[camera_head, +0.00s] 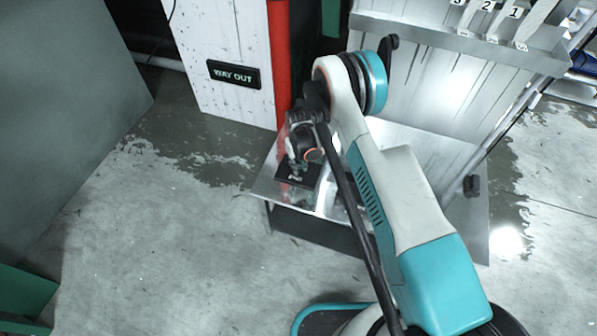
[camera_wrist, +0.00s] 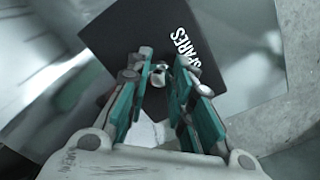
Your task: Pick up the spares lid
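The spares lid (camera_wrist: 195,22) is a flat black plate with white "SPARES" lettering. In the wrist view a small round metallic knob (camera_wrist: 159,75) shows between my fingertips. My gripper (camera_wrist: 163,68) is open, its two teal-sided fingers on either side of the knob, with gaps visible between. I cannot tell exactly how high the tips are above the lid. In the head view the black lid (camera_head: 289,178) shows near the left end of a metal bench, below my gripper (camera_head: 296,168). My gripper and arm hide part of it.
The metal bench (camera_head: 266,188) has a raised back panel (camera_head: 425,85) with numbered slots 1 to 3. A red post (camera_head: 279,55) and a white board with a "WAY OUT" sign (camera_head: 233,74) stand behind its left side. Wet floor lies open to the left.

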